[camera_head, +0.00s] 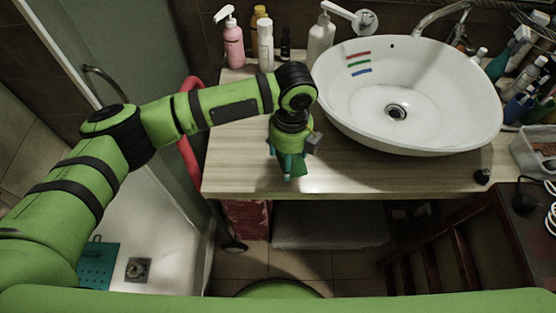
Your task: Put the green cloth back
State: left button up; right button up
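My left arm reaches in from the left, and its gripper (290,166) points down over the wooden counter, left of the basin. Teal-green material shows at and below the fingers. I cannot tell whether it is the green cloth or part of the gripper, nor whether the fingers are open or shut. No other piece is clearly a green cloth. The white basin (440,115) has short red, green and blue stripes on its inner left wall; the green stripe (358,56) lies between the other two. My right gripper is not in view.
A pink pump bottle (233,45) and other bottles stand at the counter's back left. A clear bin (536,152) and bottles crowd the right. A teal mat (97,265) lies low left by a glass panel.

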aim_at(278, 174)
pick_arm(q)
jog(key=shift+w+a+f, duration=0.2)
jog(key=shift+a+f, duration=0.15)
jog(key=shift+a, duration=0.35)
jog(key=shift+w+a+f, duration=0.1)
jog(key=shift+a+f, duration=0.15)
notch_tip(278, 174, down, 4)
jog(key=shift+a+r+p, duration=0.1)
jog(key=shift+a+p, duration=0.05)
jog(key=shift+p, duration=0.75)
jog(key=shift+f, duration=0.25)
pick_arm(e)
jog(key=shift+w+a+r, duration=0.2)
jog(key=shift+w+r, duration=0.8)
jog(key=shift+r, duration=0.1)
pick_arm(q)
jog(key=o, duration=1.1)
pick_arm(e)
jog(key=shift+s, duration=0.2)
